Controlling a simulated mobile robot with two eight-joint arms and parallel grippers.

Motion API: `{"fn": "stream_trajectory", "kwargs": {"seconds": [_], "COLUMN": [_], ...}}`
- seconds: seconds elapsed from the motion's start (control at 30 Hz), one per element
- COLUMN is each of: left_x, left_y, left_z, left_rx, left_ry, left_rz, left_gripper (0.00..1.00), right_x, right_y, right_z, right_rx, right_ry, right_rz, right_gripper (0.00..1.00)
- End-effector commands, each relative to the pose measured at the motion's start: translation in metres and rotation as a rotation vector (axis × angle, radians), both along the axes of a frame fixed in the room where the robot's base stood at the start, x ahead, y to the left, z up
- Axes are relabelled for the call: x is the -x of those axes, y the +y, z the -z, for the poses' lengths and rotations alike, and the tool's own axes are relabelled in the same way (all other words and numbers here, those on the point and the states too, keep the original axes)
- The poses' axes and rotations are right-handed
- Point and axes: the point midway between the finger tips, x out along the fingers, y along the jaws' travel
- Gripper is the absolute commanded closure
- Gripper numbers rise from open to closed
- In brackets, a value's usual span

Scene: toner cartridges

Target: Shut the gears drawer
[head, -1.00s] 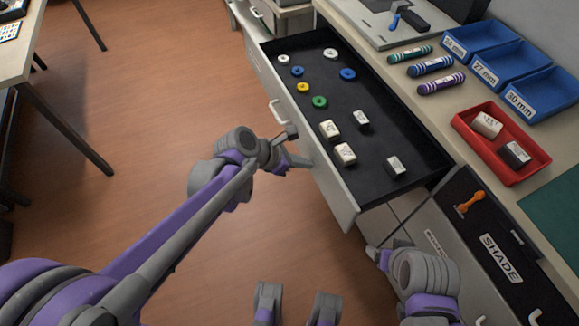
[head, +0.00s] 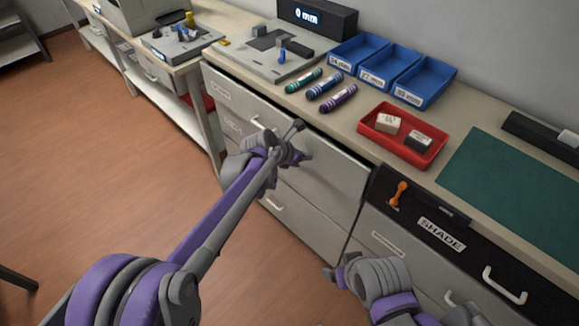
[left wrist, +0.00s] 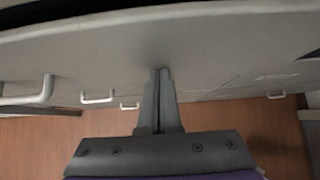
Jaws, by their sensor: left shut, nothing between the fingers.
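The top drawer, with a grey front (head: 335,172) and a pale handle (head: 262,125), sits under the counter edge in the head view. Its front looks flush or nearly flush with the cabinet, and its inside is hidden. My left gripper (head: 303,157) is shut and empty, with its tips at the drawer front, right of the handle. In the left wrist view the closed fingers (left wrist: 160,78) meet the grey front (left wrist: 220,50), apparently touching it. My right gripper (head: 330,272) is low at the bottom, near the cabinet; its finger opening is unclear.
The counter holds blue trays (head: 405,105), a red tray (head: 377,136) with two blocks, several striped cylinders (head: 325,86) and a green mat (head: 500,172). A black SHADE panel (head: 470,240) with an orange lever (head: 398,193) is at right. Open floor (head: 110,170) lies left.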

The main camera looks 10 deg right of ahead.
Motion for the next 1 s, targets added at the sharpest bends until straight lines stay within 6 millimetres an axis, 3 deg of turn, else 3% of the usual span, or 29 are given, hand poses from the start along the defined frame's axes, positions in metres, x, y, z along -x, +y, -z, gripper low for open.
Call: {"fn": "stream_trajectory", "kwargs": {"seconds": [0.2,0.43,0.83,1.0], "left_x": [-0.013,-0.017,-0.018,-0.017], "left_y": [-0.019,-0.025,-0.025,-0.010], "left_z": [0.000,-0.001,-0.002,-0.002], "left_rx": [0.000,0.001,0.006,0.003], "left_ry": [0.001,-0.002,-0.002,-0.001], "left_rz": [0.001,-0.001,-0.001,-0.001], "left_gripper": [1.00,1.00,1.00,1.00], "right_x": [0.000,0.000,0.000,0.000], "right_y": [0.000,0.000,0.000,0.000], "right_z": [-0.002,-0.003,-0.003,-0.003], "right_rx": [0.000,0.000,0.000,0.000], "right_ry": [-0.001,-0.001,-0.001,-0.001], "right_rz": [0.000,0.000,0.000,0.000], "right_gripper": [0.21,0.21,0.21,0.21]}}
